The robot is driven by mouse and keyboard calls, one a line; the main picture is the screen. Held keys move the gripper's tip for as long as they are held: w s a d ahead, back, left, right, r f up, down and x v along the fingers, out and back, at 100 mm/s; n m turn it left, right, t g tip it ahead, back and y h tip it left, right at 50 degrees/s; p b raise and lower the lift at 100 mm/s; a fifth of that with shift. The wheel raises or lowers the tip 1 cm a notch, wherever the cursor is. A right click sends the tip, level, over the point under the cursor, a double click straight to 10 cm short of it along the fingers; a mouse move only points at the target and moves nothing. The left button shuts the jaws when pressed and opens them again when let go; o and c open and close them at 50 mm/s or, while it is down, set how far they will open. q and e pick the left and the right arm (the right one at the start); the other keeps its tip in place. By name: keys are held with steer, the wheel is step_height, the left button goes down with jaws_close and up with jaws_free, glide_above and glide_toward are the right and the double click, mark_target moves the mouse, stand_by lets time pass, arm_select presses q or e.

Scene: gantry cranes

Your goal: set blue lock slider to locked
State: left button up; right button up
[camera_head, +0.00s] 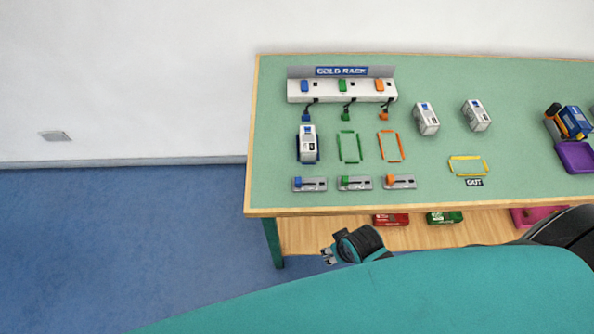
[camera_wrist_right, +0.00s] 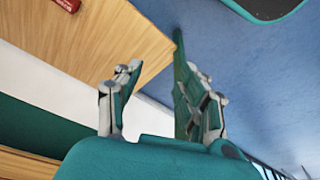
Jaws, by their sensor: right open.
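The blue lock slider (camera_head: 298,181) is a small blue knob on a grey plate (camera_head: 316,185) near the front left of the green table. The knob sits toward the plate's left end. A white box (camera_head: 307,142) stands in the blue frame behind it. My right gripper (camera_head: 328,255) is in front of the table's front edge, below the tabletop and apart from the slider. In the right wrist view its two fingers (camera_wrist_right: 158,105) are spread with nothing between them. My left gripper does not show.
Green (camera_head: 345,182) and orange (camera_head: 391,181) sliders sit right of the blue one. The cold rack (camera_head: 342,90) stands at the back. Two white boxes (camera_head: 426,118) stand on the right. A lower shelf (camera_head: 330,238) holds red and green packs. The floor left is clear.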

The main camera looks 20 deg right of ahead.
steer(key=w+a+r+y+p, duration=0.1)
steer(key=w+a+r, duration=0.25)
steer(key=r, duration=0.55)
steer(key=w+a+r+y+p, duration=0.1)
steer(key=w+a+r+p, duration=0.15)
steer(key=a+r, duration=0.45)
steer(key=w+a+r+y, duration=0.15)
steer(key=w+r, duration=0.25)
steer(key=r, duration=0.7)
steer(key=m+g+h, duration=0.3)
steer(key=m+h, duration=0.1)
steer(key=m, duration=0.1)
glide_toward(299, 180)
step_height(299, 180, down, 9)
steer(key=shift+s+a+p, duration=0.1)
steer(key=shift+p, duration=0.55)
jaws_close()
